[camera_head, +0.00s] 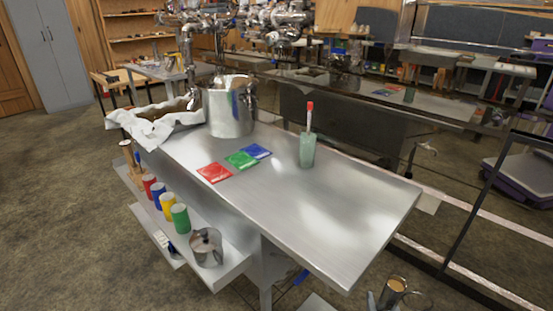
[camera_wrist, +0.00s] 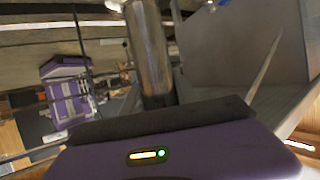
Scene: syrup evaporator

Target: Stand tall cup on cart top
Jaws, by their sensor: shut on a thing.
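The tall cup (camera_head: 392,290) is a shiny metal cylinder with a tan inside, seen from above at the bottom right of the head view. It also fills the upper middle of the wrist view (camera_wrist: 148,45). My gripper (camera_head: 377,301) is shut on it, mostly cut off by the frame's lower edge. The cart top (camera_head: 340,215) is a bare brushed-metal surface. The cup is off its near right corner, apart from it in the picture; its height relative to the top is unclear.
On the cart top stand a large metal pot (camera_head: 228,108), red, green (camera_head: 241,160) and blue cards, and a green holder (camera_head: 307,151) with a red-tipped stick. The top's right part is clear.

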